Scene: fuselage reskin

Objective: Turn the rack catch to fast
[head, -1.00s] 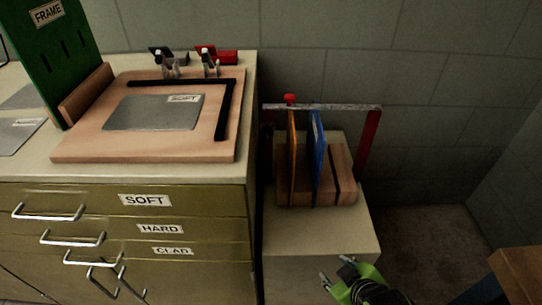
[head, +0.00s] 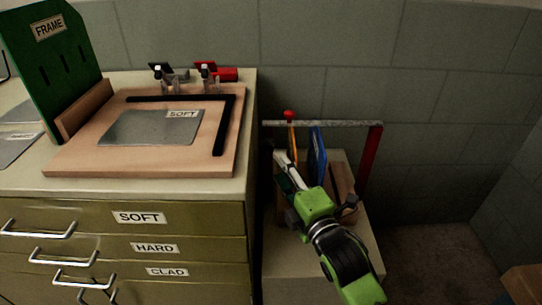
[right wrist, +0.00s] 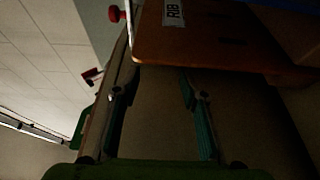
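The rack is a wooden block (head: 343,180) on a low pale stand, with an orange board (head: 291,138) and a blue board (head: 317,155) upright in it. A grey bar (head: 340,124) crosses above them, with a red knob (head: 289,115) near its left end. I cannot tell whether this knob is the catch, or its setting. My right gripper (head: 289,170) is in front of the rack, below the bar, hiding part of the block. In the right wrist view its fingers (right wrist: 158,95) are apart and empty. The orange board (right wrist: 210,40), labelled RIB, and the knob (right wrist: 116,14) lie ahead.
A drawer cabinet (head: 200,222) stands left of the rack, carrying a wooden board (head: 70,160) with a grey SOFT sheet (head: 140,129), clamps and a green FRAME panel (head: 55,80). A red post (head: 369,160) supports the bar's right end. A block wall is behind.

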